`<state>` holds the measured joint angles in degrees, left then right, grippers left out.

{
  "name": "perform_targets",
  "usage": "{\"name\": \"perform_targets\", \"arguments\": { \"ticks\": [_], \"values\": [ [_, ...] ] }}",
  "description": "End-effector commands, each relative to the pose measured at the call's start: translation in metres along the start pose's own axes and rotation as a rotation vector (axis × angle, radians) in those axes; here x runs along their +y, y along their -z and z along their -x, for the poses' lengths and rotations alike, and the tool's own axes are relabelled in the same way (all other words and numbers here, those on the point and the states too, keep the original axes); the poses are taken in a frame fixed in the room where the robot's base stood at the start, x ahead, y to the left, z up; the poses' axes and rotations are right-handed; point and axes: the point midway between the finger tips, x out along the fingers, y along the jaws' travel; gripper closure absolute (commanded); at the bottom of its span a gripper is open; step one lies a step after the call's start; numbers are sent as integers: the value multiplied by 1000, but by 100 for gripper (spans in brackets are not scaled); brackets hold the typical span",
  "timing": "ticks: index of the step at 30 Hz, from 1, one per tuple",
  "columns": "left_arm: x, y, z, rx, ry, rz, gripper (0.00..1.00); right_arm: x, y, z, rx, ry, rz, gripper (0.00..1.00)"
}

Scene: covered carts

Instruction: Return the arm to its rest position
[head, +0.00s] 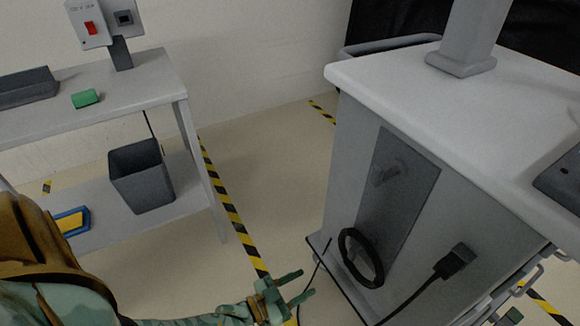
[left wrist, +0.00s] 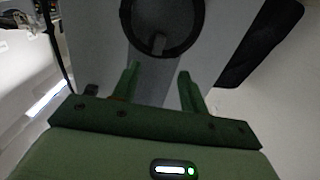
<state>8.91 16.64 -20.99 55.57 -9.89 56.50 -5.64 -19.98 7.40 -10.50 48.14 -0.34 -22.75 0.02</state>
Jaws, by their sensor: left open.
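My left gripper (head: 306,283) is low in the head view, at the end of my arm from the lower left. Its two green fingers are spread and empty, pointing toward the cart's side. In the left wrist view the fingers (left wrist: 158,72) stand apart with nothing between them. A black ring (head: 346,262) on the side of the grey cart (head: 350,150) is just beyond the fingertips; it also shows in the left wrist view (left wrist: 126,32).
A black plug (head: 455,261) with a cable is on the cart's side. At left a grey table (head: 140,95) carries a green block (head: 85,98) and a switch box (head: 88,24). A dark bin (head: 141,178) stands on its lower shelf. Floor is clear between table and cart.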

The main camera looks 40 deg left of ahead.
Motion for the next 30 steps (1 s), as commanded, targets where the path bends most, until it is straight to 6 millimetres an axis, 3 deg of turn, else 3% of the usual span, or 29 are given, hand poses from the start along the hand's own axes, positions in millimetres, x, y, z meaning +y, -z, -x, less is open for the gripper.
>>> {"name": "perform_targets", "arguments": {
  "ticks": [6,23,26,30],
  "values": [
    [0,0,20,-1,0,1,56,-2,0,2,3,2,-6,64],
    [0,-1,20,-2,0,0,56,-2,0,2,5,3,-7,64],
    [7,-3,19,-30,-4,-13,56,-3,1,2,6,4,-8,64],
    [34,-10,20,-175,-19,-85,56,-2,0,2,5,3,-7,64]
  ]
}}
